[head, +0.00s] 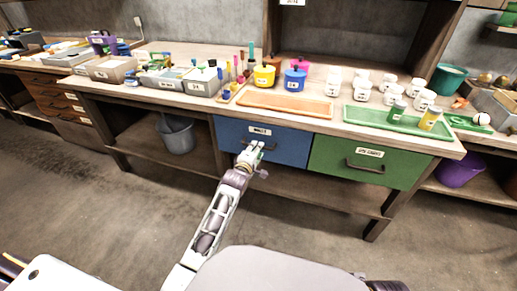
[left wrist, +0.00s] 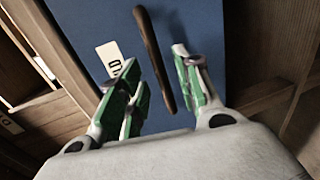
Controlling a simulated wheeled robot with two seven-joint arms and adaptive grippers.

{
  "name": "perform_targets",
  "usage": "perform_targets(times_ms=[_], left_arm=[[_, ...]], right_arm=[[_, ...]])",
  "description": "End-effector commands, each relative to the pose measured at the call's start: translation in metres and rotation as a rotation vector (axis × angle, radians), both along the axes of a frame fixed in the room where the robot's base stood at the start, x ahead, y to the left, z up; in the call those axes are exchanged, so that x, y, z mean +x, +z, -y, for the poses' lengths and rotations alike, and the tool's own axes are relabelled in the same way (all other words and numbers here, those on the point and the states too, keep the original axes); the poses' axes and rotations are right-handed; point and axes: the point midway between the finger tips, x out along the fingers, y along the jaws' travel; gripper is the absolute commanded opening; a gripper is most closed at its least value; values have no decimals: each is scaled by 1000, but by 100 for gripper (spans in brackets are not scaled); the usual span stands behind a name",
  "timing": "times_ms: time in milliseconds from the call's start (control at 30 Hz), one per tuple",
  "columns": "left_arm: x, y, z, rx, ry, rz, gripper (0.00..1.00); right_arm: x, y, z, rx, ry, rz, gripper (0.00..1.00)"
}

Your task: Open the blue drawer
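The blue drawer (head: 285,146) is in the workbench front, left of the green drawer, and looks closed. It has a white label (head: 260,130) and a dark bar handle, partly hidden by my left gripper in the head view. In the left wrist view the blue front (left wrist: 205,30) fills the middle and the brown handle (left wrist: 152,50) runs nearly upright. My left gripper (head: 250,153) is at the handle. In the left wrist view its green-padded fingers (left wrist: 163,82) are apart, one on each side of the handle, with gaps showing. My right gripper is not in view.
The green drawer (head: 368,163) with its own handle is directly to the right. The benchtop above holds an orange tray (head: 285,104), a green tray (head: 365,118), pots and jars. A grey bucket (head: 176,134) stands on the lower shelf. The floor before the bench is clear.

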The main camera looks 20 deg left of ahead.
Motion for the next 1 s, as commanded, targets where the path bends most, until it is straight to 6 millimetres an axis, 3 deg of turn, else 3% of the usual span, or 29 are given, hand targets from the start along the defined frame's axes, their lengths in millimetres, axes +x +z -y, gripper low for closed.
perform_targets(times_ms=[200, 400, 867, 1000], left_arm=[[18, -4, 1, 1, 0, 1, 34], [29, -6, 1, 1, 0, 0, 34], [34, -7, 1, 0, 0, 0, 34], [34, -7, 1, 0, 0, 0, 20]], right_arm=[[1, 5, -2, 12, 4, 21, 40], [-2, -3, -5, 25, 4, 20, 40], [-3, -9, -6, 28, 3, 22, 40], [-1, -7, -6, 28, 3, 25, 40]])
